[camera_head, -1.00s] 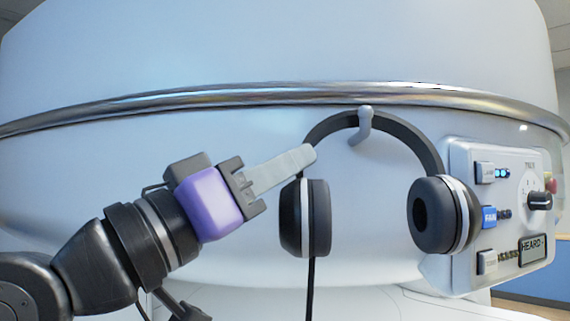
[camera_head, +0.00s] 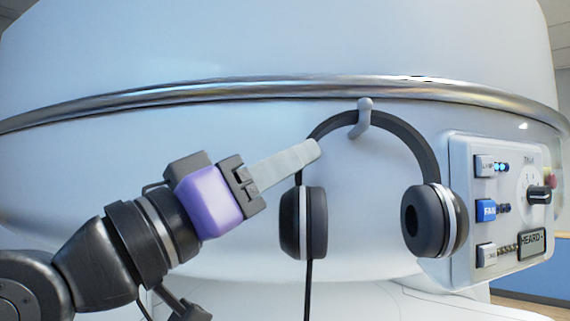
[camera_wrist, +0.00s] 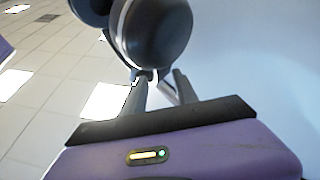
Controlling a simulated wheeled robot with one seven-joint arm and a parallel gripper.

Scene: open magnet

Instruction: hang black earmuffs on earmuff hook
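The black earmuffs (camera_head: 426,142) hang in front of the white curved wall, with the headband arching at the earmuff hook (camera_head: 364,117). The grey hook crosses in front of the top of the headband. Both ear cups point down, the left one (camera_head: 313,222) below my fingertips. My gripper (camera_head: 318,149) is at the left side of the headband. In the wrist view, the fingers (camera_wrist: 160,78) have a gap between them and reach to just below an ear cup (camera_wrist: 158,32). The exact contact between fingers and headband is hidden.
A control panel (camera_head: 508,180) with switches, a dial and a small display is right of the earmuffs. A metal rail (camera_head: 240,94) runs along the wall above the hook. A cable (camera_head: 308,290) hangs below the left cup.

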